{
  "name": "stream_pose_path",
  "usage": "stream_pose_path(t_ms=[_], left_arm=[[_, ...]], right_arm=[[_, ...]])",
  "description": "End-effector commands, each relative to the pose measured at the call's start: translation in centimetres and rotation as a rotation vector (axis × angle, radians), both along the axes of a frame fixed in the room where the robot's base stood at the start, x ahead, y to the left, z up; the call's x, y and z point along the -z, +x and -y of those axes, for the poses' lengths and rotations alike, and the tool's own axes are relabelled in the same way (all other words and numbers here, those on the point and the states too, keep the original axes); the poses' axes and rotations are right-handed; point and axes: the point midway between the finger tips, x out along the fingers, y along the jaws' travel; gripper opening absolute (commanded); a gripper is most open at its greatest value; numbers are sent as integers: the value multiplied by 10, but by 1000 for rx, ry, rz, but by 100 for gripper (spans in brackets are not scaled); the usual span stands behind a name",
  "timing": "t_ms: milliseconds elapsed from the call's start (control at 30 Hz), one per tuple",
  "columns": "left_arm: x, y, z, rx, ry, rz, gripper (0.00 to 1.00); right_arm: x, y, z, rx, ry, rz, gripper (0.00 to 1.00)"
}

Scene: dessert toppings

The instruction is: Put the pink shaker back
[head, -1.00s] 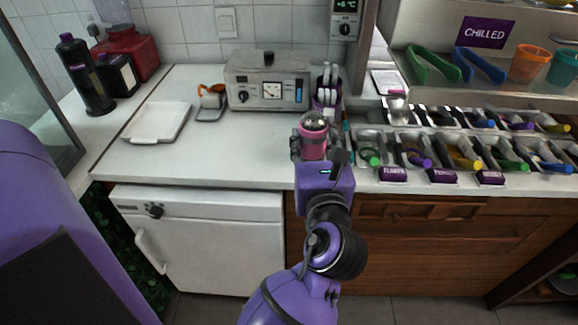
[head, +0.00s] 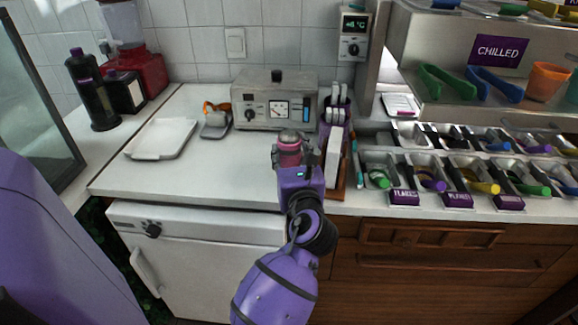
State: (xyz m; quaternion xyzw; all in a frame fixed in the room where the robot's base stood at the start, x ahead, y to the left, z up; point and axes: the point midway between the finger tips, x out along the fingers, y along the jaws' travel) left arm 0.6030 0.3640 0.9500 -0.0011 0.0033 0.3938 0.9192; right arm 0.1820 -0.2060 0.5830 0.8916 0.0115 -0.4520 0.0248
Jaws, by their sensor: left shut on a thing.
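The pink shaker (head: 289,147), with a grey domed top, is upright between the fingers of my left gripper (head: 290,160). The gripper is shut on it at the front part of the white counter, in front of the grey metal appliance. The gripper hides the shaker's lower part, so I cannot tell whether it touches the counter. Just right of it, a narrow wooden tray (head: 338,192) holds a tall white item (head: 334,155). My right gripper is not in view.
Behind stand the grey appliance with a dial (head: 274,101) and a purple holder with utensils (head: 338,108). Topping bins with coloured-handled tools (head: 430,178) fill the right. A white tray (head: 162,139) lies left. The counter (head: 225,170) between it and the shaker is clear.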

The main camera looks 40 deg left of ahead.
Motion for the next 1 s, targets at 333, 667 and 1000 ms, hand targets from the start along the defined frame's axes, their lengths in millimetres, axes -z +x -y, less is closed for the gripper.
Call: stream_pose_path(t_ms=[333, 667, 1000], left_arm=[[36, 5, -9, 2, 0, -4, 12], [42, 6, -9, 2, 0, 1, 12], [45, 6, -8, 2, 1, 1, 60]], right_arm=[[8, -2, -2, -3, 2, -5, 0], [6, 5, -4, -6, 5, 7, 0], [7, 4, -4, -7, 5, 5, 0]])
